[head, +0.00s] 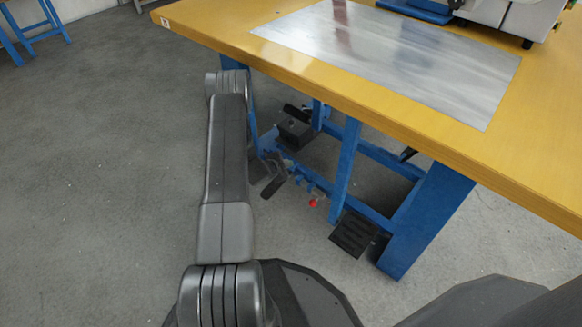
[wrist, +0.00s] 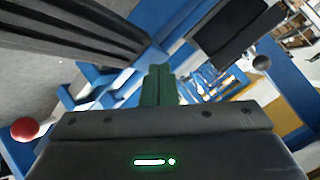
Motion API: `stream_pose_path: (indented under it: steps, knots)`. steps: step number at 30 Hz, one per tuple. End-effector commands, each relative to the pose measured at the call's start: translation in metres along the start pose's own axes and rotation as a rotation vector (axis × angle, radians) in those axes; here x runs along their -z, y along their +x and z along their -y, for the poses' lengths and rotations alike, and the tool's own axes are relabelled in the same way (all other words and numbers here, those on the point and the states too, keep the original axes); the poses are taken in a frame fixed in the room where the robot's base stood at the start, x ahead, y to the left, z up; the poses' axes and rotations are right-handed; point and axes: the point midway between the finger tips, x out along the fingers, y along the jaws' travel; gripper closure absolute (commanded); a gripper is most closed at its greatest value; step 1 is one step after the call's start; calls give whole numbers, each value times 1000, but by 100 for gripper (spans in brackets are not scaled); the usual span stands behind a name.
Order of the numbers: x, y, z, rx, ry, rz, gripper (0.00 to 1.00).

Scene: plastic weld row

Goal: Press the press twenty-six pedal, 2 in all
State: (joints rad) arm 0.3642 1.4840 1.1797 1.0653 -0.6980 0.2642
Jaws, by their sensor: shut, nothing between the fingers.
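A black ridged pedal (head: 352,235) sits low at the front of the blue frame under the bench. A dark block-like pedal or pad (head: 295,131) is further left on the same frame. I can read no press number, so I cannot tell which is twenty-six. In the wrist view my gripper (wrist: 158,84) is shut and empty, its green fingers together. A large ridged black surface (wrist: 75,30) is at upper left and a flat black pad (wrist: 230,28) at upper right. The fingertips appear apart from both. In the head view the gripper is hard to make out among dark parts.
A red ball knob (head: 313,203) is between the pedals; a red ball (wrist: 25,129) also shows in the wrist view. Blue legs (head: 428,215) and rails surround the pedals. The yellow bench top (head: 400,120) overhangs them. Grey floor (head: 90,180) is clear at left.

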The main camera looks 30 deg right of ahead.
Motion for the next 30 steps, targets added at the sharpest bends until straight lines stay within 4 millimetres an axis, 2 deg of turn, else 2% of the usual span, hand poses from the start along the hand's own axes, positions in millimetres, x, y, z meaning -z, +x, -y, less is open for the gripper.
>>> stream_pose_path:
  steps: [30]
  knots:
    - [-9, 9, -10, -5, -2, 5, 100]
